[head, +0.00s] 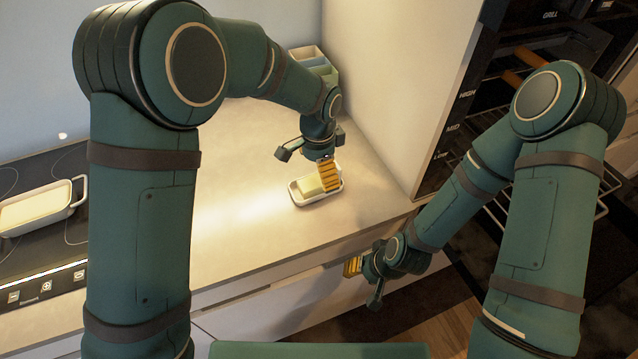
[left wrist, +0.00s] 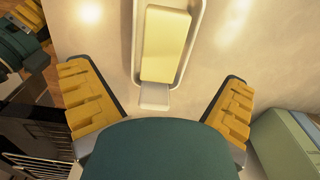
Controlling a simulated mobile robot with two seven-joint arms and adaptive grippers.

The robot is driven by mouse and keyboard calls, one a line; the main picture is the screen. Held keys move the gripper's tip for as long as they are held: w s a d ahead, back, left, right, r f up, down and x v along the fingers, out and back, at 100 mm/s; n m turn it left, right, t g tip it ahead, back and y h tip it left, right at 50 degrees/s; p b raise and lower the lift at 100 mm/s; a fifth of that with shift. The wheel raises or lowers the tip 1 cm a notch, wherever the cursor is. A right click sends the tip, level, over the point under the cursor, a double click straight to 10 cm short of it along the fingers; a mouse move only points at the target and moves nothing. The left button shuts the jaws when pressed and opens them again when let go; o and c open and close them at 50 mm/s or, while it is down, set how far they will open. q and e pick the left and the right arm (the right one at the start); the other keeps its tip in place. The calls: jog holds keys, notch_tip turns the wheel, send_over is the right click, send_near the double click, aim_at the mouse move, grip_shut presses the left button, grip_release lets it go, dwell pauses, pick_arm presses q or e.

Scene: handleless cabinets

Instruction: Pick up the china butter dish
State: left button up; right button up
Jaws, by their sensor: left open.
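The china butter dish (head: 299,196) is a white, shallow, rounded tray on the countertop, with a pale yellow block of butter (head: 313,191) in it. In the left wrist view the dish (left wrist: 153,95) lies lengthwise at the top centre, its small end tab towards me, the butter (left wrist: 166,45) on top. My left gripper (head: 307,165) is open just above the dish and partly hides its far right side. In the left wrist view its yellow-padded fingers (left wrist: 160,110) stand wide on both sides, apart from the dish. My right gripper (head: 362,282) hangs low before the counter front; its opening is unclear.
A white baking dish (head: 38,208) sits on the black hob (head: 75,235) at the left. Pale green and cream containers (head: 315,62) stand behind my left arm. A tall white panel and an oven (head: 545,60) rise at the right. The counter left of the butter dish is clear.

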aim_at(319, 180)
pick_arm(q)
notch_tip(319, 180, down, 5)
jog(key=shift+w+r, duration=0.1)
jog(key=shift+r, duration=0.05)
jog(key=c, duration=1.4)
